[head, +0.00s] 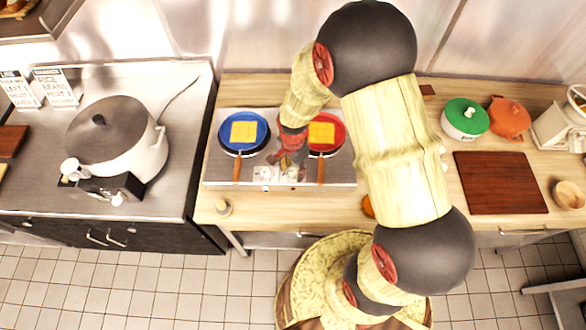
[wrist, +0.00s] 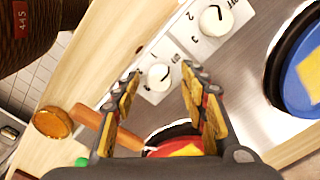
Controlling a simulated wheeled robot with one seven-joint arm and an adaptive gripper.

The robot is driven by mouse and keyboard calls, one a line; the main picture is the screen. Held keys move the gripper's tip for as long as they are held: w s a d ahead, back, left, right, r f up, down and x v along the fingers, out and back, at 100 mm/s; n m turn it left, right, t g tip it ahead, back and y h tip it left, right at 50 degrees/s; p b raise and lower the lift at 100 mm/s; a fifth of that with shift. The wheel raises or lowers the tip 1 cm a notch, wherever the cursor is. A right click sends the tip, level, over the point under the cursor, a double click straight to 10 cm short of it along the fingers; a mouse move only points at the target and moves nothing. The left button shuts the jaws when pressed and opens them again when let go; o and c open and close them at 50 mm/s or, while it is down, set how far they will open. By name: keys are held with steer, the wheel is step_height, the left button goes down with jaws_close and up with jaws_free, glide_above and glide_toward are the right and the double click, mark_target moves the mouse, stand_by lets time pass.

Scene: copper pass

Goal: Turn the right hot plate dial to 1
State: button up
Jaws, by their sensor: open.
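The hot plate (head: 345,175) is a silver unit with a blue pan (head: 231,146) on its left and a red pan (head: 337,146) on its right. The right dial (wrist: 158,76) is a white round knob with numbers around it. It shows between my fingers in the wrist view; its pointer setting is too small to read surely. The left dial (wrist: 215,20) sits farther up in that view. My gripper (head: 290,168) is open over the front of the hot plate, its fingers (wrist: 161,72) on either side of the right dial, with no clear contact visible.
The red pan's orange handle (wrist: 100,128) lies close beside one finger. An orange round item (wrist: 52,122) is near the counter's front edge. A cutting board (head: 500,183) lies on the right.

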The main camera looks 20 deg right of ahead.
steer(key=c, duration=0.3)
steer(key=c, duration=0.8)
jaws_close()
steer(key=shift+n, duration=0.4)
steer(key=n+b, duration=0.1)
steer(key=n, duration=1)
steer(key=shift+b, duration=0.3)
steer(key=o, duration=1.1)
jaws_free()
